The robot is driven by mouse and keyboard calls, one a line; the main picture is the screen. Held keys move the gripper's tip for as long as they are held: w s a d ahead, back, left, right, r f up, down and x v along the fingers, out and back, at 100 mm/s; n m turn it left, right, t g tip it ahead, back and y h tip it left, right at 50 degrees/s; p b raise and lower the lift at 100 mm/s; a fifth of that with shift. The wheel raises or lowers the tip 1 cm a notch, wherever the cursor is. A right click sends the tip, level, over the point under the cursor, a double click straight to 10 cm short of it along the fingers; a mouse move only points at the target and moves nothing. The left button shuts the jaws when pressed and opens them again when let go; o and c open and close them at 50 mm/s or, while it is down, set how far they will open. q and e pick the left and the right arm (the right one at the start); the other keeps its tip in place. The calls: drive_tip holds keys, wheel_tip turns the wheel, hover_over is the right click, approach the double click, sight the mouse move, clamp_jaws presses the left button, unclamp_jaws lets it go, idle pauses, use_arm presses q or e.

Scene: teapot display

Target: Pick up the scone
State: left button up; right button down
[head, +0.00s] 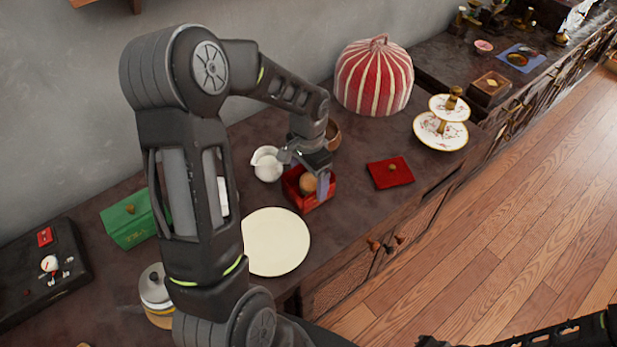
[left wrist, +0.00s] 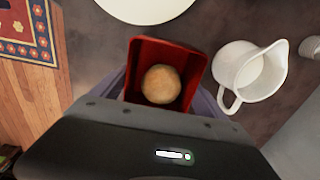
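The scone (head: 308,183) is a round golden-brown piece inside an open red box (head: 292,197) on the dark counter. In the left wrist view the scone (left wrist: 161,84) lies in the red box (left wrist: 180,52), seen from above. My left gripper (head: 313,176) is over the box, pointing down. It looks open, with a bluish-grey finger showing at the scone's right in the head view and finger edges on both sides of the box in the left wrist view. Whether the fingers touch the box is unclear. My right arm shows at the bottom right; its gripper (head: 432,342) is dark and cut off.
A white jug (head: 266,164) stands close beside the box. A cream plate (head: 277,242) lies in front, a red lid (head: 390,173) to the right. A striped tea cosy (head: 374,77), a tiered stand (head: 440,130) and a green box (head: 130,219) are farther off.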

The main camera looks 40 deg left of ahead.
use_arm(q)
drive_tip(key=o, duration=0.3)
drive_tip(key=shift+r, duration=0.45)
wheel_tip(320, 180, up, 12)
drive_tip(key=shift+f+b, duration=0.25)
drive_tip(key=shift+b, duration=0.1)
drive_tip(key=shift+c, duration=0.2)
